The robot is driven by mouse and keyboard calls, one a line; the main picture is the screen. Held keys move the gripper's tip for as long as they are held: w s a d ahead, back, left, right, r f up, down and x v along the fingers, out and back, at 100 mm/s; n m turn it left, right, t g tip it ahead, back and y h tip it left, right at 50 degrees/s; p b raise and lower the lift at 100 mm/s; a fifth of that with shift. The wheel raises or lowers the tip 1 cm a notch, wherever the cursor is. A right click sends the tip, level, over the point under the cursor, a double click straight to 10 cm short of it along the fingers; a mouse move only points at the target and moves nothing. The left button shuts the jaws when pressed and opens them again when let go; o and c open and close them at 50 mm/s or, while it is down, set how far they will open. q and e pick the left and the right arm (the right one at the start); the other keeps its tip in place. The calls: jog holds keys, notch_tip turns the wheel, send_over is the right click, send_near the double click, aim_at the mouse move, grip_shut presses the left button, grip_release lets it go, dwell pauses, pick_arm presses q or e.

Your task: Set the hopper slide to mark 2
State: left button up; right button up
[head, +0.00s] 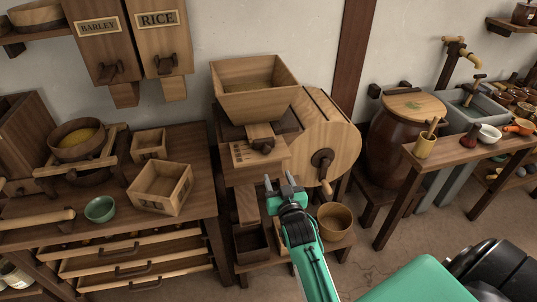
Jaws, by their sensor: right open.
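The wooden hopper (254,105) sits on top of the mill at the centre. Below its mouth is the hopper slide (259,131), a wooden piece with a dark knob (263,146) at its front. A pale strip with small dark marks (241,155) lies beside and below the knob; the marks are too small to read, so I cannot tell the slide's setting. My right gripper (279,183) is open and empty. In the picture it is below the slide and slightly right of it, apart from the knob. My left gripper is not in view.
The round drum (327,133) with its dark crank (322,159) stands right of the slide. A wooden tub (334,218) sits low, right of my right gripper. Left is a bench with a square box (160,188) and a green bowl (100,209). A lidded barrel (397,143) stands right.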

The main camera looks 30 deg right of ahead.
aim_at(267, 151)
jog(key=p+x, duration=0.1)
jog(key=x, duration=1)
jog(key=shift+w, duration=0.15)
jog(key=shift+w+d, duration=0.15)
jog(key=shift+w, duration=0.3)
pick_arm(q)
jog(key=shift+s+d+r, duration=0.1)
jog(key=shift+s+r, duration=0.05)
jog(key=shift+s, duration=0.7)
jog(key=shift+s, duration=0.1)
